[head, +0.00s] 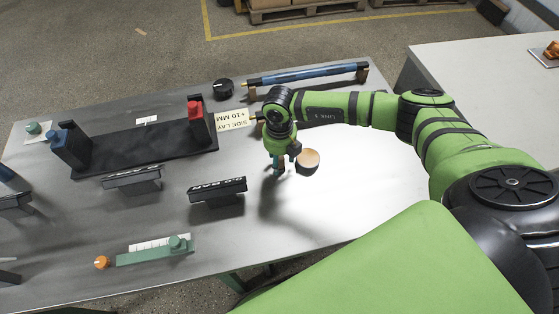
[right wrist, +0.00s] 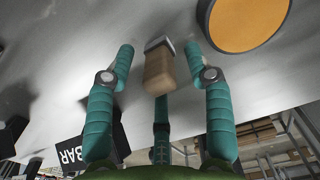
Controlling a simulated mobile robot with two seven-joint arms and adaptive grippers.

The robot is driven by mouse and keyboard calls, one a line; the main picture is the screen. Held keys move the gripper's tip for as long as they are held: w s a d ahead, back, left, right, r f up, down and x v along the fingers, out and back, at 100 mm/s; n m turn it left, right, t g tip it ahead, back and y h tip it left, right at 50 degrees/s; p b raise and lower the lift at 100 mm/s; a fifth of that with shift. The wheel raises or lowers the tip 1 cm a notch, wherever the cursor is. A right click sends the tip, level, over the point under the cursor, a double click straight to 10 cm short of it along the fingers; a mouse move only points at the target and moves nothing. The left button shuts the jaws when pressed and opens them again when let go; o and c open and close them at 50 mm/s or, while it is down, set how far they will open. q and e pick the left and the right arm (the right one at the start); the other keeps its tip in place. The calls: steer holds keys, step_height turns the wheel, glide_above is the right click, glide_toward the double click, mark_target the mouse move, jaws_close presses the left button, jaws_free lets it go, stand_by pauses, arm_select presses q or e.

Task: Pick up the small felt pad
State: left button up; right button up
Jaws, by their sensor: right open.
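A small tan block with a dark grey end (right wrist: 160,68) stands between the fingers of my right gripper in the right wrist view. It looks like the small felt pad, though the felt itself is hard to make out. My right gripper (right wrist: 159,50) is open, with teal fingers on both sides of the block and a third finger below it. I see no clear contact. In the head view the right gripper (head: 278,169) points down just above the table, and the block is hidden behind it. My left gripper is not in view.
A round tan disc with a dark rim (head: 308,160) lies close to the right of the gripper; it also shows in the right wrist view (right wrist: 246,22). A black-labelled stand (head: 217,191) is at left, a blue roller (head: 308,74) behind. The table's right front is clear.

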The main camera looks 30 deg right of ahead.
steer(key=c, duration=1)
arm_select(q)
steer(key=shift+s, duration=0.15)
arm_select(e)
steer(key=shift+r, duration=0.1)
steer(key=shift+w+r, duration=0.1)
steer(key=shift+r, duration=0.4)
step_height(320, 180, up, 2)
steer(key=shift+r+b, duration=0.25)
steer(key=shift+b, duration=0.45)
arm_select(q)
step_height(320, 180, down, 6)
steer(key=b, duration=0.4)
steer(key=shift+b, duration=0.4)
arm_select(e)
steer(key=shift+w+a+r, duration=0.8)
steer(key=shift+w+r, duration=0.45)
steer(key=shift+w, duration=0.5)
steer(key=shift+w+a+r, duration=0.8)
steer(key=shift+w+r, duration=0.4)
steer(key=shift+w, duration=0.6)
steer(key=shift+w+a+r, duration=0.8)
steer(key=shift+w+r, duration=0.45)
steer(key=shift+w, duration=0.5)
